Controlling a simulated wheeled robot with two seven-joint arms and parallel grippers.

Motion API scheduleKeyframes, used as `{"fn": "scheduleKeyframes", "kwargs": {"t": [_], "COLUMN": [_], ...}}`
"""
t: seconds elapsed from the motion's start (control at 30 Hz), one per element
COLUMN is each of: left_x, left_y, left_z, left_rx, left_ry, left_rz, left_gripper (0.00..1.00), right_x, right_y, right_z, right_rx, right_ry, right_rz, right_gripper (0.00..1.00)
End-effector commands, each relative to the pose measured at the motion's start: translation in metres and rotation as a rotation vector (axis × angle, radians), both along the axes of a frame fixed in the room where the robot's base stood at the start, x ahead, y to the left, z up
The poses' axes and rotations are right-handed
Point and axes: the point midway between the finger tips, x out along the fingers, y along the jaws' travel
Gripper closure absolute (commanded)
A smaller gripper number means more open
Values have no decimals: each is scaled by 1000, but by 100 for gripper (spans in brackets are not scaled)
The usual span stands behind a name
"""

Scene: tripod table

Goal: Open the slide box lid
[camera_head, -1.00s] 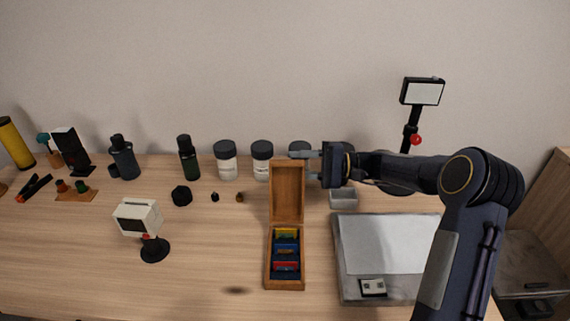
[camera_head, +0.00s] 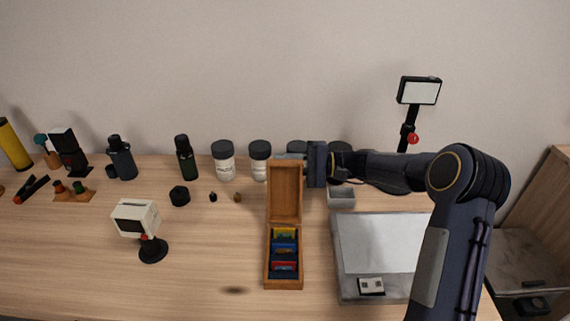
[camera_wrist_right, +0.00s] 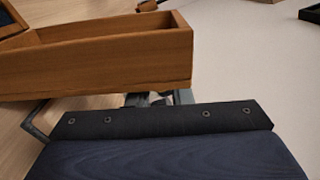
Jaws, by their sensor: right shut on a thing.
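The wooden slide box (camera_head: 268,270) stands on the table with its lid (camera_head: 286,192) swung up and leaning back, so the box is open. Several colored slides (camera_head: 285,252) show inside it. My right gripper (camera_head: 291,157) is at the top edge of the lid, reaching in from the right, and is shut on the lid. In the right wrist view the lid (camera_wrist_right: 110,58) lies just beyond the gripper (camera_wrist_right: 160,98), whose fingers are partly hidden by the wrist. My left gripper is not in view.
White jars (camera_head: 223,161) with dark caps stand behind the box. A grey tray (camera_head: 341,198) and a large flat grey device (camera_head: 380,240) are on the right, under my right arm.

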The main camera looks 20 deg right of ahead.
Motion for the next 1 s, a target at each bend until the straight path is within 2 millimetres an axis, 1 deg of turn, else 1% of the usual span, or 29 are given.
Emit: {"fn": "scheduleKeyframes", "kwargs": {"t": [0.1,0.17,0.3,0.4,0.57,0.77,0.8,0.9,1.0], "left_x": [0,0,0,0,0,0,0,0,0], "left_y": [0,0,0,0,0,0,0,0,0], "left_z": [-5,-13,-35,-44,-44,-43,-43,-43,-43], "left_rx": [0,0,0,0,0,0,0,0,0], "left_ry": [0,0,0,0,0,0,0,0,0], "left_rz": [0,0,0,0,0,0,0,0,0], "left_gripper": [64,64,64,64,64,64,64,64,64], "right_x": [-1,-5,-17,-23,-26,-26,-26,-26,-26], "right_y": [0,0,3,5,7,7,7,7,7], "right_z": [-1,-1,6,12,18,18,18,18,18], "right_rx": [-4,-12,-40,-54,-62,-62,-62,-62,-61], "right_ry": [-12,-40,-136,-186,-212,-210,-210,-210,-210], "right_rz": [-1,-2,-1,-2,-1,-1,-1,-1,0], "right_gripper": [100,100,100,100,100,100,77,64,63]}}
